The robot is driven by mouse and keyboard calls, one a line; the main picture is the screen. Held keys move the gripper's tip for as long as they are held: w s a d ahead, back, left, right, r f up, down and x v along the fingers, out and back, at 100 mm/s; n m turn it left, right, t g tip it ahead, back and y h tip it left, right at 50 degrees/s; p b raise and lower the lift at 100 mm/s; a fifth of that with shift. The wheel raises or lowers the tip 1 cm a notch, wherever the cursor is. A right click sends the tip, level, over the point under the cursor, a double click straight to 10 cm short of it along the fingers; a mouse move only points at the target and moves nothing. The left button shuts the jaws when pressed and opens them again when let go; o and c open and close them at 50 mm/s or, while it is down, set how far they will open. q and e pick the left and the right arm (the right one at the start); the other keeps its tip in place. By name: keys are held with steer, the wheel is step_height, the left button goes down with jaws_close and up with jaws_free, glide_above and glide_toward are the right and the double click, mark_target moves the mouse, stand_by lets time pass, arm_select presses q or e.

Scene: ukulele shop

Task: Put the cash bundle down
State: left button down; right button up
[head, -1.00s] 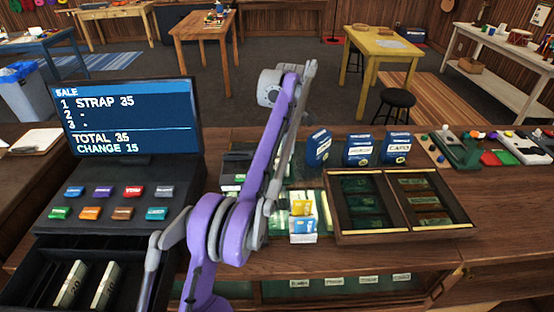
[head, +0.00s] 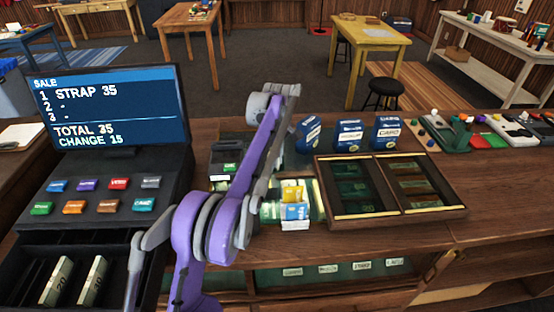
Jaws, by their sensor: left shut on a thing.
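My purple and grey left arm rises from the bottom of the head view beside the till and reaches over the counter. My left gripper (head: 268,172) is shut on the cash bundle; its fingertips and the held bundle are largely hidden by the arm, so I cannot tell whether the bundle touches anything. The black till drawer (head: 22,270) is open at the lower left. A 20 bundle (head: 57,281) and a 10 bundle (head: 93,281) stand in it. A wooden tray (head: 462,213) with two sections holds several dark green bundles. My right gripper is not in view.
The till screen (head: 107,105) reads STRAP 35, TOTAL 35, CHANGE 15. A card terminal (head: 226,158), blue boxes (head: 349,135) and a white holder with small packets (head: 295,223) stand near the arm. The counter (head: 510,195) right of the tray is clear.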

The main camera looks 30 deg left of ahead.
arm_select(q)
steer(key=shift+w+f, duration=0.1)
steer(key=c, duration=0.9)
jaws_free()
step_height(320, 180, up, 12)
steer(key=p, duration=0.2)
steer(key=shift+p, duration=0.35)
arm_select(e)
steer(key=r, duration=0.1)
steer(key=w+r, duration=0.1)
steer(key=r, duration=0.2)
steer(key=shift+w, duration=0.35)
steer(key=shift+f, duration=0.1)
